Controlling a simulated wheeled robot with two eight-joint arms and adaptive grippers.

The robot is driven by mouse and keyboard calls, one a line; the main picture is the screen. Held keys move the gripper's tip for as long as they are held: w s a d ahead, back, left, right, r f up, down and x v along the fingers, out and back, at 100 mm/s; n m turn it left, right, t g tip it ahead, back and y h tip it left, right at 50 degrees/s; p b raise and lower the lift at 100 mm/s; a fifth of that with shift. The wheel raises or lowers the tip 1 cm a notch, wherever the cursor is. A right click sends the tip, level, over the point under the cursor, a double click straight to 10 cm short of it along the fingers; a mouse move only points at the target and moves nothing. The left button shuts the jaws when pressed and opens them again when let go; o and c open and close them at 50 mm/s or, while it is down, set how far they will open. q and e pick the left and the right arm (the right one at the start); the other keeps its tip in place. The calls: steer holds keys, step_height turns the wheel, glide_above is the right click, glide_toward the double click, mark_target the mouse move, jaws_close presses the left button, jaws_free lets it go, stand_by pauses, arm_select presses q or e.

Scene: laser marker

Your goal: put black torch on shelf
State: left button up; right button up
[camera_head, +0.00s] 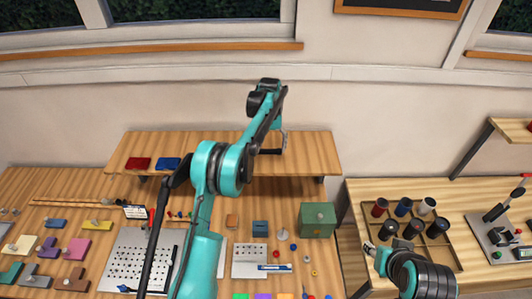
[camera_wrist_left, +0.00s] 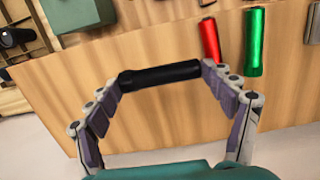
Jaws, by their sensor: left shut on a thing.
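A black torch (camera_wrist_left: 160,75) lies crosswise between the fingers of my left gripper (camera_wrist_left: 161,80) in the left wrist view. The fingers are shut on its two ends. In the head view my left gripper (camera_head: 277,147) is over the right part of the wooden shelf (camera_head: 311,152), with the dark torch (camera_head: 269,151) at its tips. Whether the torch touches the shelf I cannot tell. My right gripper (camera_head: 369,248) is low at the right, by the cup tray, and its opening is unclear.
A red torch (camera_wrist_left: 210,40) and a green torch (camera_wrist_left: 254,42) are close by in the wrist view. Red and blue items (camera_head: 138,163) sit on the shelf's left. A green box (camera_head: 317,219) stands below its right end. The shelf's right end is clear.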

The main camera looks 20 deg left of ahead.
mark_target(267, 162)
arm_select(q)
steer(key=shift+w+a+f, duration=0.1)
steer(key=shift+a+f, duration=0.3)
steer(key=shift+f, duration=0.05)
step_height(267, 162, down, 3)
steer(key=shift+f+p, duration=0.15)
steer(key=shift+p, duration=0.3)
steer(key=shift+f, duration=0.2)
steer(key=shift+f+b, duration=0.2)
steer(key=shift+b, duration=0.1)
steer(key=o, duration=1.1)
steer(key=shift+r, duration=0.1)
